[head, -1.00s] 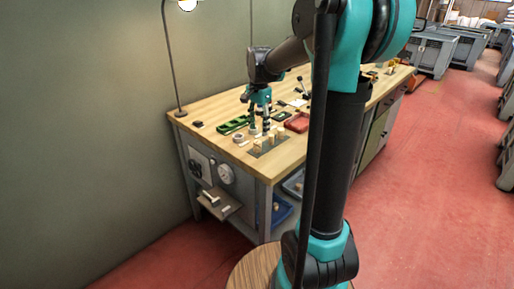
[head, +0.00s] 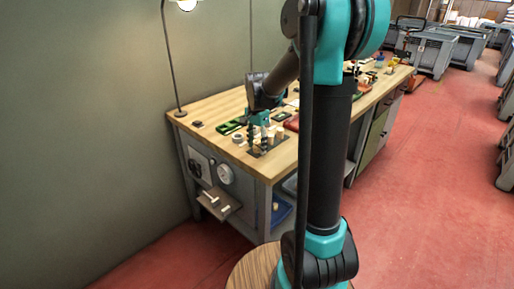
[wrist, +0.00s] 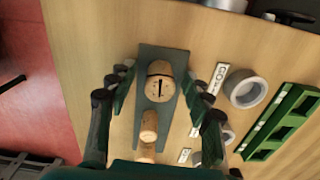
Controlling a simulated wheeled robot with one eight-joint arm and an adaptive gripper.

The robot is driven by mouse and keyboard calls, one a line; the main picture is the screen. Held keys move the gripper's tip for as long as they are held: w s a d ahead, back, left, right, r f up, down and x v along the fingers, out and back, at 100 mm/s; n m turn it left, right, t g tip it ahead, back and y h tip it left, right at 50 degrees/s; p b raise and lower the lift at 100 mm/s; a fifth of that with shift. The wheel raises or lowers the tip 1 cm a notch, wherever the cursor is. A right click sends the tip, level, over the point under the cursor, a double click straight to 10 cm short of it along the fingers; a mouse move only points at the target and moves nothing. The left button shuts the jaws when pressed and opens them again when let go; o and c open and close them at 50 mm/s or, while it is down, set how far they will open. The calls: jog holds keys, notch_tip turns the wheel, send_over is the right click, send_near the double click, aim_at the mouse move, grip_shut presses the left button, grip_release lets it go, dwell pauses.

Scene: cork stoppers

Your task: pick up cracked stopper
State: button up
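In the wrist view a tan cork stopper with a dark crack line (wrist: 160,84) stands on a dark grey strip (wrist: 160,54). My gripper (head: 257,149) is open, with one finger on each side of this stopper in the wrist view. I see a gap between it and each finger. A second cork stopper (wrist: 149,124) is on the same strip, nearer the gripper's base. A third (wrist: 145,151) is partly hidden at the bottom edge. In the head view the fingers point down over the strip and partly hide the stoppers.
A grey ring (wrist: 246,89), a white label (wrist: 219,76) and a green compartment tray (wrist: 285,122) lie on the wooden bench (wrist: 95,50) to the right in the wrist view. Bare wood lies left of the strip. A lamp (head: 186,4) stands at the bench's far-left corner.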

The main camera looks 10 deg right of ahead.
jog(key=c, duration=0.8)
